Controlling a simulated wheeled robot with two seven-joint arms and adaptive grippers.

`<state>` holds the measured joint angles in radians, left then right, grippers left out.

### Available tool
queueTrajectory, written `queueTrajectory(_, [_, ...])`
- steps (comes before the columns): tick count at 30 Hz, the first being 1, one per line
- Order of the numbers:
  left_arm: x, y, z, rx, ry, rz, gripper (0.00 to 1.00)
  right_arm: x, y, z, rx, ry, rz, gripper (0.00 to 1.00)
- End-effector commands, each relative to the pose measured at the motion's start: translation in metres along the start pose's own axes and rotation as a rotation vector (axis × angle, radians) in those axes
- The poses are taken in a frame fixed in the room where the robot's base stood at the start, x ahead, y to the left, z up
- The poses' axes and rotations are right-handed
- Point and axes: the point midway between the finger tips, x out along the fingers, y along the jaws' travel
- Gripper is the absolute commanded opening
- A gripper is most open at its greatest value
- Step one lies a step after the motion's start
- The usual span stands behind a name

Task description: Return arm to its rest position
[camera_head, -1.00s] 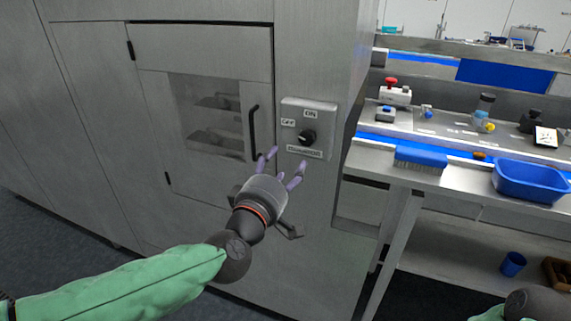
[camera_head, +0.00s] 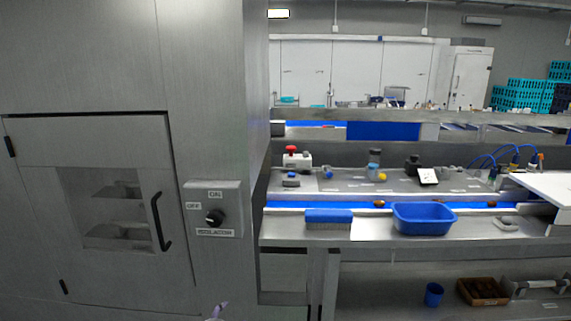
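My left gripper shows only as a purple fingertip (camera_head: 218,311) at the bottom edge of the head view, below the switch panel. The rest of it is out of the picture, so its opening cannot be judged. It is apart from the isolator switch knob (camera_head: 214,218), which sits on a grey panel marked ON, OFF and ISOLATOR. The steel cabinet door (camera_head: 90,140) beside it is shut, with a black handle (camera_head: 160,222) and a window onto shelves. My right gripper is not in the picture.
A steel bench right of the cabinet holds a blue brush (camera_head: 328,216), a blue tub (camera_head: 424,219) and a red stop button (camera_head: 291,149). A blue belt runs behind them. A blue cup (camera_head: 433,294) and a brown crate (camera_head: 482,291) stand on the lower shelf.

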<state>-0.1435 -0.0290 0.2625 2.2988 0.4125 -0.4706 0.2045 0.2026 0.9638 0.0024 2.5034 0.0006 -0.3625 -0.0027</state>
Motion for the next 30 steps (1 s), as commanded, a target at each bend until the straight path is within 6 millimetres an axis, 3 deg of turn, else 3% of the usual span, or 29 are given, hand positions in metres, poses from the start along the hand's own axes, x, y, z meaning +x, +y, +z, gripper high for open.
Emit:
queueTrajectory(1, [0.012, -0.019, 0.019, 0.027, -0.047, -0.038, 0.63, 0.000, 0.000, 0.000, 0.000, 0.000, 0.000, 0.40])
queueTrajectory(6, [0.037, -0.077, 0.078, 0.118, -0.201, -0.135, 0.63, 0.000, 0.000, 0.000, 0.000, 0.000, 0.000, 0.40])
queueTrajectory(13, [0.047, -0.156, 0.163, 0.214, -0.432, -0.236, 0.63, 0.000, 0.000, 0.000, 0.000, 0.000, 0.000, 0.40])
queueTrajectory(21, [0.023, -0.238, 0.266, 0.284, -0.726, -0.304, 0.63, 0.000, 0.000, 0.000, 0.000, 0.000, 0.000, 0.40])
queueTrajectory(27, [-0.006, -0.275, 0.324, 0.304, -0.902, -0.314, 0.63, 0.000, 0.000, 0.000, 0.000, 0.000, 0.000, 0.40])
queueTrajectory(30, [-0.016, -0.284, 0.339, 0.308, -0.951, -0.312, 0.63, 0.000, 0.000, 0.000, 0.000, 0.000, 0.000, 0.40])
